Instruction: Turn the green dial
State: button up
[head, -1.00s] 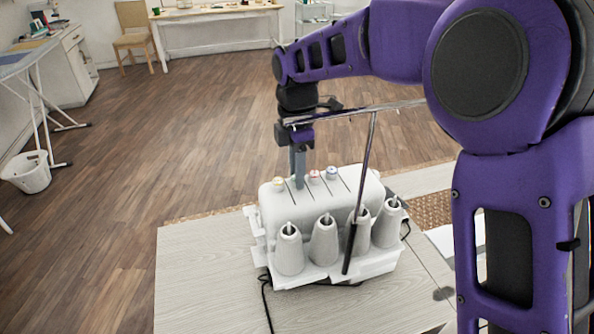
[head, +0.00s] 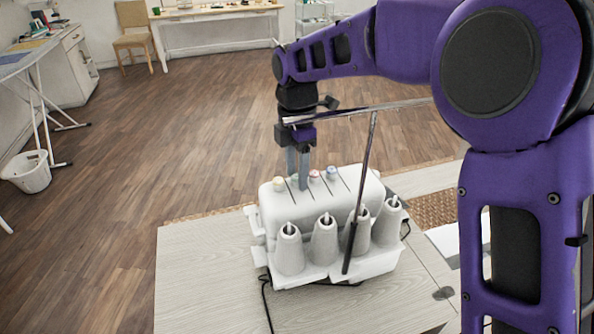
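The green dial (head: 295,178) is on top of the white sewing machine, in the row of small dials. Only a little of it shows, between and behind my fingers. My gripper (head: 298,181) points down over the row, its two fingertips on either side of the green dial and very close to it. A narrow gap shows between the fingers. I cannot tell whether they press on the dial. The white machine (head: 267,215) stands on the pale wooden table top.
A yellow dial (head: 279,184) is just left of my fingers; a red one (head: 314,176) and a blue one (head: 332,173) are to the right. A metal thread stand (head: 364,165) rises in front of my gripper. Several white cones (head: 323,243) stand at the near side.

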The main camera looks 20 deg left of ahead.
jog(key=shift+o, duration=0.4)
notch_tip(320, 180, up, 17)
jog(key=shift+r, duration=0.2)
dwell(0.5)
